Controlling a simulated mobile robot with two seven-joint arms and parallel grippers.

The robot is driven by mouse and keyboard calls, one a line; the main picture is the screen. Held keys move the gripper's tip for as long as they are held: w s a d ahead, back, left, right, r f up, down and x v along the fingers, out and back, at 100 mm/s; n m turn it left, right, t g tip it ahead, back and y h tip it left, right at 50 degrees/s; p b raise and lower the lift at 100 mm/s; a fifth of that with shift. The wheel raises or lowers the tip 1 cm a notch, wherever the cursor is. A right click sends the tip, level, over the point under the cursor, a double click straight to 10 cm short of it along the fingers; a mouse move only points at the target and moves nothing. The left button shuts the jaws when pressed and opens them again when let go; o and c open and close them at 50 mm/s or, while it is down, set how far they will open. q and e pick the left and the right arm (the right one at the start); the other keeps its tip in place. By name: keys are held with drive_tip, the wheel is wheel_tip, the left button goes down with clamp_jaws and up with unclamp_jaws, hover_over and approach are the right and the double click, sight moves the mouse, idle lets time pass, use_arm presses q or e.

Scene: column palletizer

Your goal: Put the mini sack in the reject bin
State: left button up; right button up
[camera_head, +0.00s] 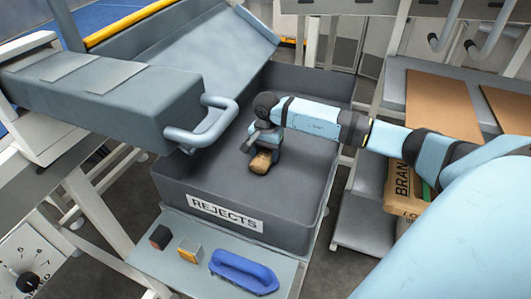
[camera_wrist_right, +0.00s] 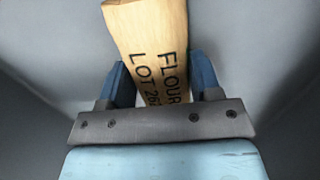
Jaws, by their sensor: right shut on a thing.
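The mini sack (camera_head: 260,162) is small and tan, and hangs from my right gripper (camera_head: 265,148) inside the outline of the reject bin in the head view. In the right wrist view the sack (camera_wrist_right: 150,45) reads "FLOUR LOT" and sits between the two blue fingers of my right gripper (camera_wrist_right: 162,85), which is shut on it. The reject bin (camera_head: 175,185) is a dark grey open box with a "REJECTS" label on its front. Grey bin surfaces fill the wrist view behind the sack. I cannot tell whether the sack touches the bin floor. My left gripper is not in view.
A grey chute (camera_head: 215,45) slopes towards the bin's back. A grey block with a pipe handle (camera_head: 205,125) overhangs its left side. A blue-handled tool (camera_head: 243,271) and two small blocks lie on the front shelf (camera_head: 150,262). A brown sack (camera_head: 400,190) is at right.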

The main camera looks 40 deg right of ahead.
drive_tip(key=shift+f, duration=0.15)
drive_tip(key=o, duration=1)
drive_tip(key=shift+o, duration=0.2)
wheel_tip(320, 180, up, 12)
drive_tip(key=p, duration=0.1)
drive_tip(key=shift+w+d+r, duration=0.15)
drive_tip(key=shift+d+r, duration=0.05)
drive_tip(key=shift+d, duration=0.15)
